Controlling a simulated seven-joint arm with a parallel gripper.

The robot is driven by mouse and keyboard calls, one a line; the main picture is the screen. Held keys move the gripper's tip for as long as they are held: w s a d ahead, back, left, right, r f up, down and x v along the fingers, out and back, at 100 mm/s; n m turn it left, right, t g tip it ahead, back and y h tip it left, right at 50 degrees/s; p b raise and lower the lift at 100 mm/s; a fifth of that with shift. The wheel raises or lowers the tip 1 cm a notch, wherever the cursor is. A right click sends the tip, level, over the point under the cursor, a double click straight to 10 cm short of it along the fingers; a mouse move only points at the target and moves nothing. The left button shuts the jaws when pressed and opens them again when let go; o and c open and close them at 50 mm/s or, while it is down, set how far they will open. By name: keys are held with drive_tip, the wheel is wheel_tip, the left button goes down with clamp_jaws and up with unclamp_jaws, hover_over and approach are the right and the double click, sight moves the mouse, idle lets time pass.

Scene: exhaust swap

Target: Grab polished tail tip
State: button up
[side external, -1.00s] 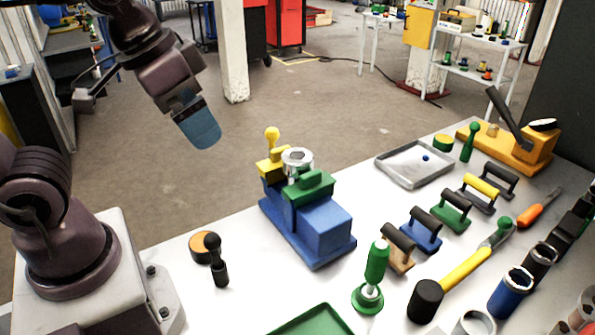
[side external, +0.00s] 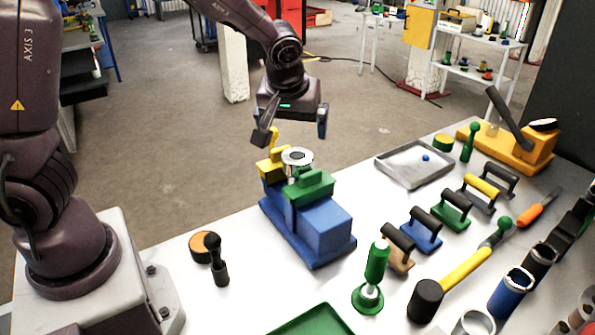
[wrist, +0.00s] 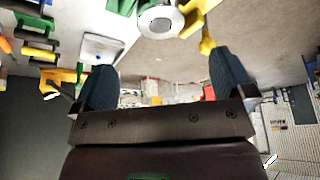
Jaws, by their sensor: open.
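The polished tail tip (side external: 297,157) is a short shiny silver tube with a round open top. It sits upright in the blue fixture (side external: 325,233), between a yellow clamp (side external: 269,167) and a green clamp (side external: 309,186). My gripper (side external: 292,131) is open and empty. In the side view its two fingers are a little above the tail tip and apart from it. In the wrist view the tail tip (wrist: 160,21) is at the top edge, beyond the gap between the blue fingertips (wrist: 163,75). The tip's lower part is hidden by the fixture.
A yellow knob (side external: 272,134) rises beside the tip, close to my left finger. A grey tray (side external: 405,178) with a blue ball lies to the right. Several handled tools, including a black-handled blue one (side external: 424,232), line the white table.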

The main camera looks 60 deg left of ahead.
sight(296, 156)
drive_tip(key=x, duration=1.1)
drive_tip(key=shift+s, duration=0.2)
